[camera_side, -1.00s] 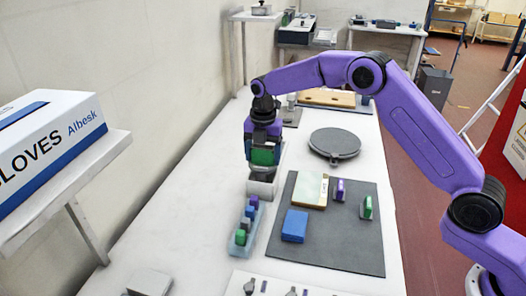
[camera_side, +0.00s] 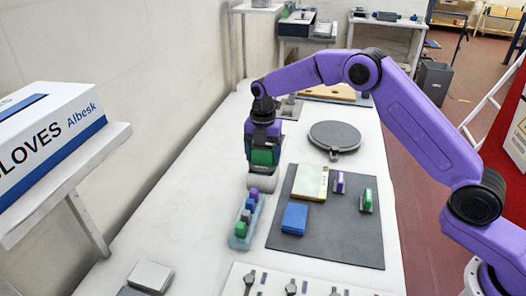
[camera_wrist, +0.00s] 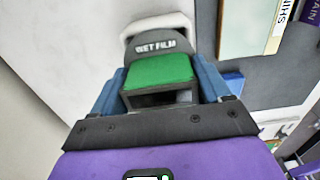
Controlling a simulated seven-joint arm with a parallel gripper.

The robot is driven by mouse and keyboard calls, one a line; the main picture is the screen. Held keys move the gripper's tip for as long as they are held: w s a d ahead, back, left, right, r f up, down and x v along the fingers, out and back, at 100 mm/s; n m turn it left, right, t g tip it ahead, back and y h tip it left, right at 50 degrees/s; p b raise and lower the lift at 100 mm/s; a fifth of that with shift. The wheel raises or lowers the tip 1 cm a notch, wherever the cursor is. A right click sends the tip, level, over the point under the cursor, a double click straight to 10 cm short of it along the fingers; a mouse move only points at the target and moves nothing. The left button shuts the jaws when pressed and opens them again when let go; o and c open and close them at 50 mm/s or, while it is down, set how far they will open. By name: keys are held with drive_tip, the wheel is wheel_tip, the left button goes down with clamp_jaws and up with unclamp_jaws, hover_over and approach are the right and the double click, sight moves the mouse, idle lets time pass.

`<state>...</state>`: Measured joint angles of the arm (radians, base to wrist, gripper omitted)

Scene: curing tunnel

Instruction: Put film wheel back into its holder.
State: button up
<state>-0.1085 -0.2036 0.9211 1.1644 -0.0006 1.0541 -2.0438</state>
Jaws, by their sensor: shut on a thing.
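My gripper (camera_wrist: 162,90) is shut on the film wheel (camera_wrist: 165,42), a dark, round-topped piece marked "WET FILM" with a green block on it. The blue fingers lie on either side of it. In the side view my gripper (camera_side: 263,155) points down over the left part of the bench, with the green part showing between the fingers. A white rounded piece (camera_side: 262,182) is right below the gripper; it also shows behind the wheel in the wrist view (camera_wrist: 158,24). It may be the holder. I cannot tell whether the wheel touches it.
A pale blue rack (camera_side: 240,241) with several coloured blocks stands just in front. To the right, a dark mat (camera_side: 340,238) bears a blue box (camera_side: 295,219), a pale board (camera_side: 310,182) and small purple and green pieces. A round grey plate (camera_side: 335,136) lies behind.

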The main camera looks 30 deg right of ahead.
drive_tip(key=shift+f, duration=0.35)
drive_tip(key=o, duration=1.1)
drive_tip(key=shift+r, duration=0.1)
drive_tip(key=shift+r, duration=3.4)
